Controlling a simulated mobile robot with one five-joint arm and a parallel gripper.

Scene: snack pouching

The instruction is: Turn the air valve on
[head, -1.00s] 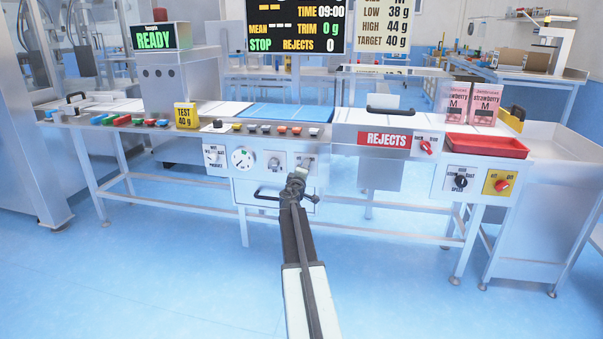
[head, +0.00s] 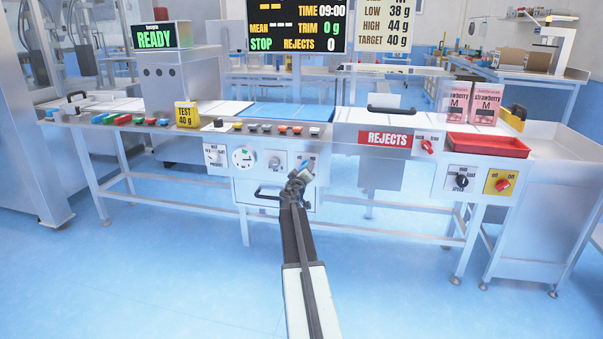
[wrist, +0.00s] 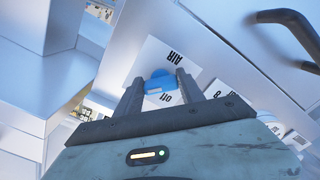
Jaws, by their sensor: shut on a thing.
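The air valve is a blue knob (wrist: 158,83) on a white plate (wrist: 165,60) marked AIR, seen in the wrist view. A second word on the plate, near the fingers, looks like OFF. My gripper (wrist: 157,88) has one finger on each side of the knob and is shut on it. In the head view my gripper (head: 302,174) is at the right end of the panel under the bench and hides most of the valve. The knob's exact angle is hard to read.
Left of the valve are a round gauge (head: 243,158) and a grey knob (head: 274,162). A dark drawer handle (head: 268,194) sits just below; a dark handle (wrist: 290,25) also shows close in the wrist view. The floor in front is clear.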

